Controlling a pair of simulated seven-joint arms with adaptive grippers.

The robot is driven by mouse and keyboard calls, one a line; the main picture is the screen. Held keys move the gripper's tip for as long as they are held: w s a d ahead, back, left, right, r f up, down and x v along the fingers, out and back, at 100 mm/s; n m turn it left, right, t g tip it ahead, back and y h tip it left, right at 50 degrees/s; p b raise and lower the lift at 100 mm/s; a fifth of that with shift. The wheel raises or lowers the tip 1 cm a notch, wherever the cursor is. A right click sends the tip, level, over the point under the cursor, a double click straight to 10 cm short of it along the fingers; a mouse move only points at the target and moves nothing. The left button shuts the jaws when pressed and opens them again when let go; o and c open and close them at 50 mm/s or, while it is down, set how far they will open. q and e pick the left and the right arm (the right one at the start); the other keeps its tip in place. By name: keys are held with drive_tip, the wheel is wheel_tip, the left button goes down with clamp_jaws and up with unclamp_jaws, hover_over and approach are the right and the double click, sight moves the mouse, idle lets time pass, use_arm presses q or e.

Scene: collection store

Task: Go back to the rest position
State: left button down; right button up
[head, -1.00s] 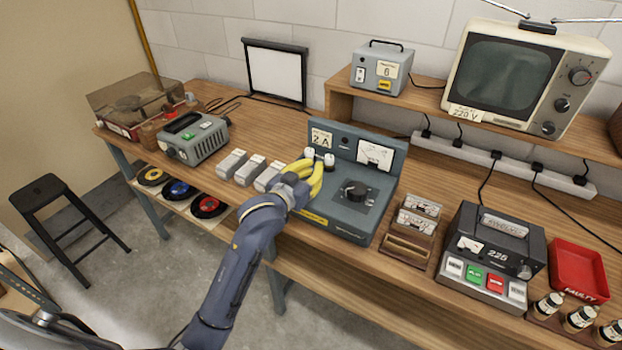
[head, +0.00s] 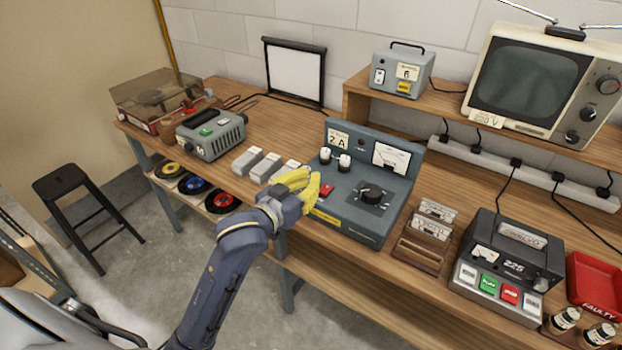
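My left gripper (head: 297,186), with yellow fingers, is at the front left of the grey-blue test panel (head: 385,165) marked 2 A. Its fingers are close together, but the view does not settle whether they are open or shut. I see nothing held in it. Beside the fingers on the panel are a red switch (head: 326,191), white-topped posts and a black knob (head: 371,195). My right gripper is not in view.
Several grey blocks (head: 265,167) stand left of the panel, close to the gripper. A grey device (head: 211,134), a cassette rack (head: 426,236) and a dark unit (head: 507,262) also stand on the wooden bench (head: 283,121). A black stool (head: 88,205) is on the floor.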

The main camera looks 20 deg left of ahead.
use_arm(q)
drive_tip(key=s+a+f+m+g+y, duration=0.1)
drive_tip(key=s+a+f+g+y, duration=0.15)
drive_tip(key=s+f, duration=0.4)
drive_tip(key=s+a+f+m+g+y, duration=0.1)
drive_tip(key=s+a+f+g+y, duration=0.2)
drive_tip(key=f, duration=0.6)
drive_tip(key=s+a+f+m+g+y, duration=0.1)
drive_tip(key=s+a+f+g, duration=0.15)
drive_tip(key=s+f, duration=0.45)
drive_tip(key=s+a+f+m+g+y, duration=0.1)
drive_tip(key=s+a+f+m+y, duration=0.15)
drive_tip(key=s, duration=0.75)
drive_tip(key=s+d+f+n+g+h, duration=0.1)
drive_tip(key=s+d+f+g+h, duration=0.15)
drive_tip(key=f, duration=1.35)
drive_tip(key=s+d+f+n+g+h, duration=0.1)
drive_tip(key=d+f, duration=0.2)
drive_tip(key=f, duration=1.4)
drive_tip(key=s+f+n+g+h, duration=0.1)
drive_tip(key=s+f+n+g, duration=0.1)
drive_tip(key=s+f, duration=1.6)
drive_tip(key=s, duration=0.3)
drive_tip(key=shift+a+f+h, duration=0.15)
drive_tip(key=shift+a+h, duration=0.1)
drive_tip(key=shift+h, duration=0.1)
